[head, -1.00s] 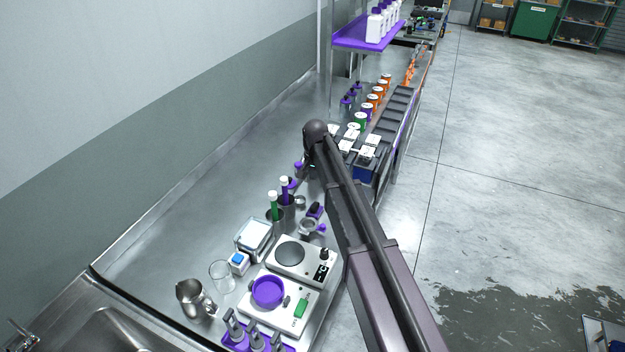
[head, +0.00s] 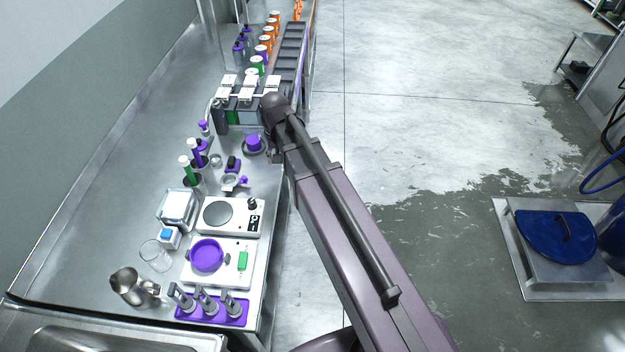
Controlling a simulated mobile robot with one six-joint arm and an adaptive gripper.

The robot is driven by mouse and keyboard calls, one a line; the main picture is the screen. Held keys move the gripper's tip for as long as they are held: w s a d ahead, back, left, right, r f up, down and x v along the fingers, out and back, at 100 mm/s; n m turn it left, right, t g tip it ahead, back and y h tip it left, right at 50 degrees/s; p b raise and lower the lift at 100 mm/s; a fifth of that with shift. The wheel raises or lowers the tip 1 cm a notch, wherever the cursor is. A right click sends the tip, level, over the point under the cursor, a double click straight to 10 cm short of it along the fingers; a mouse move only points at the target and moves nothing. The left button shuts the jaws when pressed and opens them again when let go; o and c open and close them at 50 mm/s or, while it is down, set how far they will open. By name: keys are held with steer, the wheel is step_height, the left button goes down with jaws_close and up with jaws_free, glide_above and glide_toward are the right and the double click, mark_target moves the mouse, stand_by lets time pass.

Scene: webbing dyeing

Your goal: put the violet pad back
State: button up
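I cannot tell for certain which thing is the violet pad. A small violet block (head: 254,141) sits on a dark round base near the bench's front edge, just left of my arm. A round violet dish (head: 207,255) rests on a white device in the foreground. A small violet-and-dark item (head: 233,164) lies between them. My arm reaches up from the lower right to a dark joint beside the white-topped containers. My gripper does not show clearly; the arm hides what lies behind and below that joint.
A white hotplate (head: 230,216), a glass beaker (head: 155,256), a metal jug (head: 133,287) and a violet rack (head: 212,311) with metal tools crowd the near bench. White-topped containers (head: 248,95) stand farther back. The back left of the bench is bare. A blue lid (head: 555,237) is at right.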

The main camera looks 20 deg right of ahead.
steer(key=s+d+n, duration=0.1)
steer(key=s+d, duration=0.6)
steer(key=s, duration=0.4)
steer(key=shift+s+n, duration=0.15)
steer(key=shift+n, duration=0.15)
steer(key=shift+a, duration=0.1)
